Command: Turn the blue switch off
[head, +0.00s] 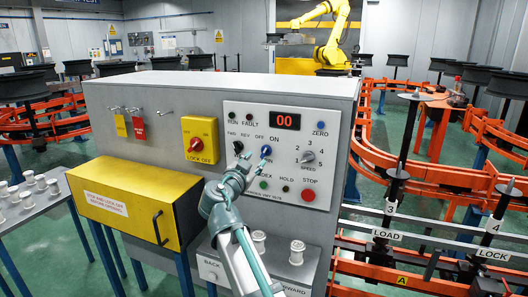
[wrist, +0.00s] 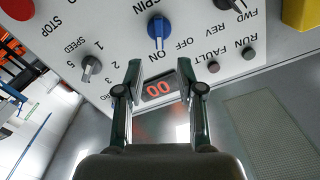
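The blue switch (head: 266,151) is a small knob on the pale control panel (head: 340,125) of the grey cabinet. In the wrist view the blue switch (wrist: 157,28) is at top centre, with SPIN above it, and its pointer is turned toward the ON label. My gripper (head: 243,161) is in front of the panel, to the left of and below the switch in the head view. In the wrist view my gripper (wrist: 158,68) has its two fingers apart with nothing between them. The fingers do not appear to touch the switch.
The panel also carries a red 00 display (head: 286,121), a black switch (head: 238,147), a speed knob (head: 308,156) and a red stop button (head: 308,195). A yellow lockout box (head: 125,200) juts out at the left. Spools (head: 296,253) stand on a ledge below.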

